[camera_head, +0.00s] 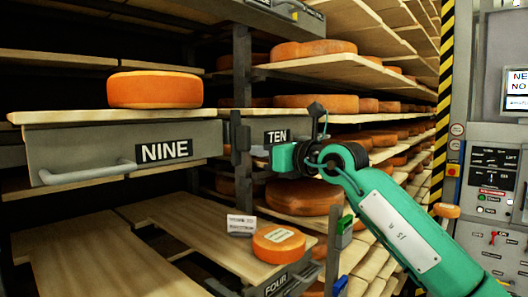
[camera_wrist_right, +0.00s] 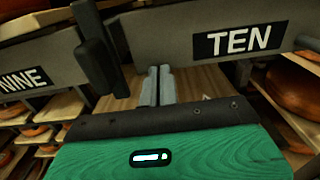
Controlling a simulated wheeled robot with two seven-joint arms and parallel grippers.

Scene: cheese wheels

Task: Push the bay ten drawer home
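The bay ten drawer shows as a grey front with a black TEN label (camera_head: 277,136), right of a dark upright post. In the right wrist view its front (camera_wrist_right: 170,35) spans the top, with the TEN label large at the right. My right gripper (camera_head: 268,153) is at the drawer front, just below and left of the label, and partly hides it. In the right wrist view its two fingers (camera_wrist_right: 158,85) are together with nothing between them, pointing at the front's lower edge. I cannot tell whether they touch it. The drawer's handle is not clear. My left gripper is not in view.
The bay nine drawer (camera_head: 100,150) juts out at left, with a handle and an orange cheese wheel (camera_head: 154,90) above it. Below are a FOUR drawer (camera_head: 275,285), a small cheese (camera_head: 279,243) and a white card (camera_head: 241,225). A control panel (camera_head: 492,170) stands right.

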